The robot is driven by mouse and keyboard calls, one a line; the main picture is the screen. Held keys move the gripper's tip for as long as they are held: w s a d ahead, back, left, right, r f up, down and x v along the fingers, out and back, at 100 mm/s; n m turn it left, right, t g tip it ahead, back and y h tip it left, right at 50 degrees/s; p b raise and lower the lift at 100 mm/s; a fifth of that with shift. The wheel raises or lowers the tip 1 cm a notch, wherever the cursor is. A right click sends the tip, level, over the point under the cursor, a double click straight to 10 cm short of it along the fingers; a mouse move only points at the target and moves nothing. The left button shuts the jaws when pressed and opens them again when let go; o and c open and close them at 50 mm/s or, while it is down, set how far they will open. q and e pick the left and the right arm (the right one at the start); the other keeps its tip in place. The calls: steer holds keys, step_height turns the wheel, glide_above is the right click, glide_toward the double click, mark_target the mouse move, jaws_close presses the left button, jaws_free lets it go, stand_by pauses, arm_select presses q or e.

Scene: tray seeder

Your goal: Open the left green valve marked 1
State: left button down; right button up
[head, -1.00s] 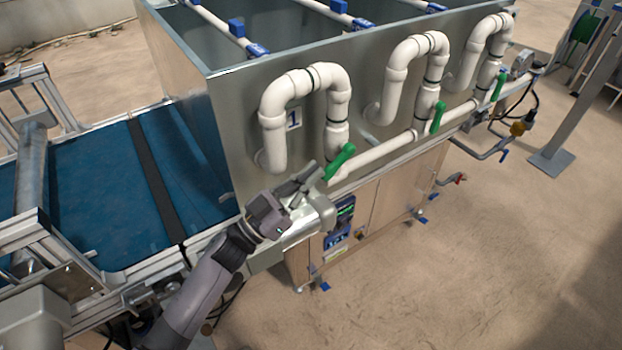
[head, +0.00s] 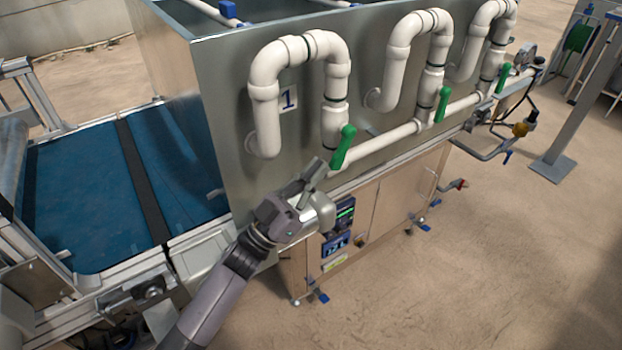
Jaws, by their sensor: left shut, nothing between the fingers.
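The left green valve (head: 343,147) is a green lever on the white pipe below the first pipe loop. Its handle leans up and slightly right. The label 1 (head: 288,99) is on the metal tank wall inside that loop. My left gripper (head: 318,170) is shut and empty, just below and left of the green handle. Whether its fingertips touch the handle I cannot tell. My right gripper is not in view.
Two more green valves, the middle one (head: 442,104) and the far one (head: 503,77), sit along the same pipe. A control panel (head: 337,241) is below my gripper. A blue conveyor belt (head: 85,215) lies left.

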arm_select(q)
steer(key=shift+w+d+f+b, duration=0.3)
steer(key=shift+d+f+b, duration=0.1)
steer(key=shift+d+f, duration=0.1)
steer(key=shift+w+d+f+b, duration=0.3)
steer(key=shift+d+f+b, duration=0.1)
steer(key=shift+f, duration=0.1)
